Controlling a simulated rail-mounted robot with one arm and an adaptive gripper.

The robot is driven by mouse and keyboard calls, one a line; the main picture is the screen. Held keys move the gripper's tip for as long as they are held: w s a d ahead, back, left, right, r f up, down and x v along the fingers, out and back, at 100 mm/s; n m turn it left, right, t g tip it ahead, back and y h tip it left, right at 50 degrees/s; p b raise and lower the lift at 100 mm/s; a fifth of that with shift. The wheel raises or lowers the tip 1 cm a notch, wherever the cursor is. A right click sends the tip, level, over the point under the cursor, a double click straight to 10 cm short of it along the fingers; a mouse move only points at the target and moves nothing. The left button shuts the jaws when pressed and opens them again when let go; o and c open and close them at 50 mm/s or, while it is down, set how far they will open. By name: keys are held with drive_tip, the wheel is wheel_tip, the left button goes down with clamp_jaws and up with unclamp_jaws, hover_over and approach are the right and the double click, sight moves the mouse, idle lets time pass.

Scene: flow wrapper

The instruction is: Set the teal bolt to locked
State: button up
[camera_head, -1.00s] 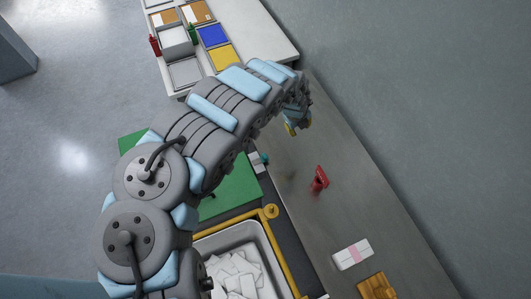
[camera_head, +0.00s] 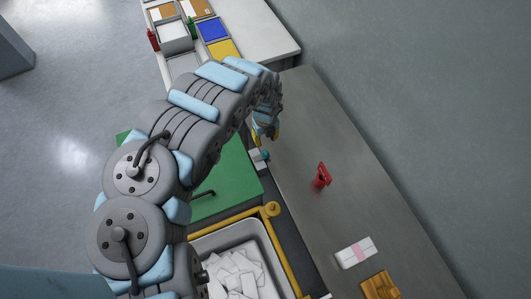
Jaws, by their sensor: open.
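The teal bolt (camera_head: 266,156) shows as a small teal knob on a light grey plate (camera_head: 255,157), at the right edge of the green panel. Its lock position cannot be told at this size. My gripper (camera_head: 264,138) is open and just above the bolt in the picture, with yellow at its fingertips. Whether it touches the bolt cannot be told. My arm covers part of the green panel.
The green panel (camera_head: 232,172) has a dark handle (camera_head: 203,194). A red part (camera_head: 321,177) stands on the grey counter (camera_head: 330,140). A pink-and-white box (camera_head: 356,253) and a yellow-orange block (camera_head: 380,286) lie nearer. A yellow-framed bin (camera_head: 262,237) holds white packets.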

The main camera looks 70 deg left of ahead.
sight(265, 152)
wheel_tip(265, 152, down, 8)
drive_tip(key=shift+f+b, duration=0.25)
drive_tip(key=shift+b, duration=0.1)
drive_tip(key=shift+w+d+f, duration=0.1)
drive_tip(key=shift+w+f, duration=0.05)
drive_tip(key=shift+f, duration=1.25)
clamp_jaws()
